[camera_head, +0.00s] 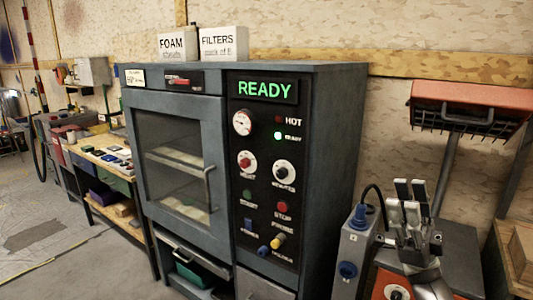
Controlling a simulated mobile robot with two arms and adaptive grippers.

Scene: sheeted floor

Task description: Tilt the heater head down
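The heater head (468,107) is an orange-red hood with a dark wire grille along its lower front, at the upper right. It sits on top of a grey post (446,176), with the grille facing forward and somewhat down. My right gripper (411,188) is at the lower right, below and left of the head, and does not touch it. Its fingers point up, with a narrow gap between the tips and nothing seen between them. It hides part of the area around the post's foot. My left gripper is not in view.
A tall grey oven cabinet (346,130) with a lit READY panel stands in the middle. FOAM (172,46) and FILTERS (222,42) boxes sit on it. An orange unit with a white dial (397,292) is low at right. A workbench (95,157) stands left; floor at lower left is clear.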

